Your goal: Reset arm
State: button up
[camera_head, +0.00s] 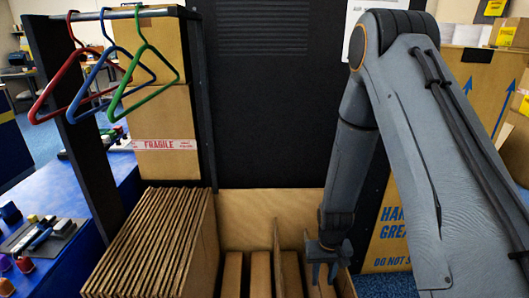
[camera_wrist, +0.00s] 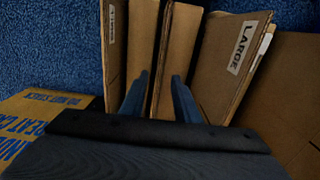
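My gripper (camera_head: 325,272) hangs at the end of my grey arm, pointing down over an open carton (camera_head: 262,206). In the wrist view my two fingers (camera_wrist: 159,88) stand apart, with a gap and the edge of a brown cardboard piece (camera_wrist: 178,50) between them. I see nothing clamped in them, though their tips are close to the cardboard. A cardboard piece with a "LARGE" label (camera_wrist: 243,47) leans to the right of the fingers.
Stacked flat cardboard (camera_head: 150,240) stands left of the carton. Red, blue and green hangers (camera_head: 142,62) hang on a dark rack. Tall "FRAGILE" cartons (camera_head: 165,120) stand behind them. A blue table (camera_head: 75,190) with small items is at left. Large printed cartons (camera_head: 390,245) stand right.

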jog(key=s+r+p, duration=0.1)
jog(key=s+r, duration=0.4)
jog(key=r, duration=0.5)
jog(key=s+r+p, duration=0.2)
jog(key=s+r, duration=0.4)
jog(key=r, duration=0.5)
jog(key=s+r+p, duration=0.2)
jog(key=s+r, duration=0.3)
jog(key=r, duration=0.5)
jog(key=shift+s+r, duration=0.15)
jog(key=shift+r, duration=0.05)
jog(key=shift+c, duration=0.2)
